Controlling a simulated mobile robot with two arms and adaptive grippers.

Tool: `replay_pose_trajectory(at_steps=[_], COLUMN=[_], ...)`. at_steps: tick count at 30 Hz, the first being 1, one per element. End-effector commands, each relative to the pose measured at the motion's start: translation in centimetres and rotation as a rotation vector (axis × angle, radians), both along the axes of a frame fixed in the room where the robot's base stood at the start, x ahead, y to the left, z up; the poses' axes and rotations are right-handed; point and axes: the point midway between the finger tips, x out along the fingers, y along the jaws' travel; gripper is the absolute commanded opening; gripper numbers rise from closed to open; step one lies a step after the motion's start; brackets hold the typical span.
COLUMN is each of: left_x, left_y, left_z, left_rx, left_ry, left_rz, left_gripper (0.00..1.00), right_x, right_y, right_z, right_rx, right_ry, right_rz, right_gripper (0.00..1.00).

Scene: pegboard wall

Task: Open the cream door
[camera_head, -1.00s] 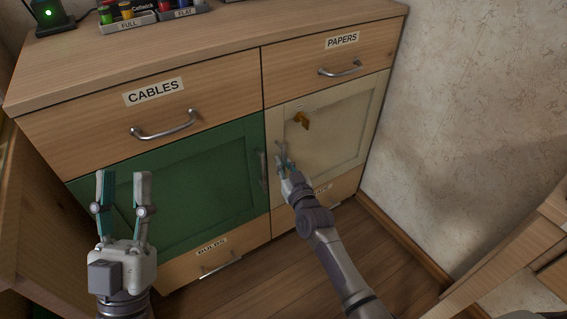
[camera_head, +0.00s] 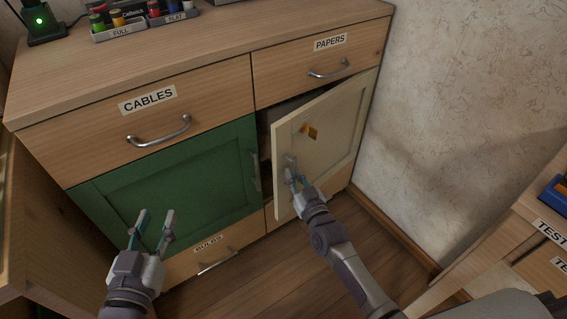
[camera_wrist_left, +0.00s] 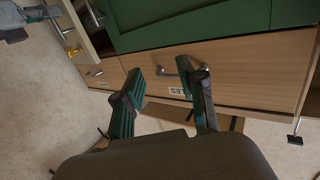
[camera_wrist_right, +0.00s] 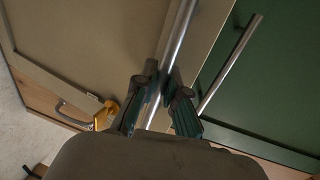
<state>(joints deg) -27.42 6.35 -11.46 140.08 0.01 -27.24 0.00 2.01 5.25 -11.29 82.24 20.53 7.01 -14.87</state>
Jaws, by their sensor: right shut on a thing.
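The cream door (camera_head: 335,130) stands partly open, its left edge swung out from the cabinet, with a dark gap beside it. A brass-coloured key or tag (camera_head: 312,133) is on its upper part. My right gripper (camera_head: 291,172) is shut on the door's metal bar handle (camera_wrist_right: 178,45), which runs between the fingers in the right wrist view. The door (camera_wrist_right: 95,40) fills the left of that view. My left gripper (camera_head: 156,222) is open and empty in front of the green door (camera_head: 180,185); the left wrist view shows its fingers (camera_wrist_left: 160,95) apart.
Drawers labelled CABLES (camera_head: 150,125) and PAPERS (camera_head: 325,65) sit above the doors, and a BULBS drawer (camera_head: 215,255) below. A patterned wall (camera_head: 460,90) stands right of the cabinet. Another wooden unit (camera_head: 520,235) is at the right. Floor is clear between.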

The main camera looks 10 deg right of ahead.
Motion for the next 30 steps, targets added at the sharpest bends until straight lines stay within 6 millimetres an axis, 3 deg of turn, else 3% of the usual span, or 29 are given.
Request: replay_pose_trajectory(at_steps=[6,15,24,27,30], left_x=[-2.5,-8.3,-14.4,-15.8,-15.8], left_y=[1.5,3.9,5.8,6.3,6.2], left_z=[-5.4,-10.6,-12.9,-13.1,-12.9], left_rx=[0.085,0.177,0.242,0.255,0.256], left_ry=[0.347,0.757,1.075,1.145,1.146], left_rz=[0.023,0.051,0.073,0.078,0.078], left_gripper=[0.4,0.4,0.4,0.4,0.4], right_x=[-2.9,-6.7,-10.3,-11.4,-12.3], right_y=[-2.1,-5.6,-10.0,-11.5,-12.9], right_z=[0.3,0.2,0.0,0.0,0.0], right_rx=[-0.002,-0.004,-0.003,-0.003,-0.002], right_ry=[0.003,0.004,0.005,0.005,0.005], right_rz=[0.002,0.003,0.003,0.003,0.003], right_gripper=[0.0,0.0,0.0,0.0,0.0])
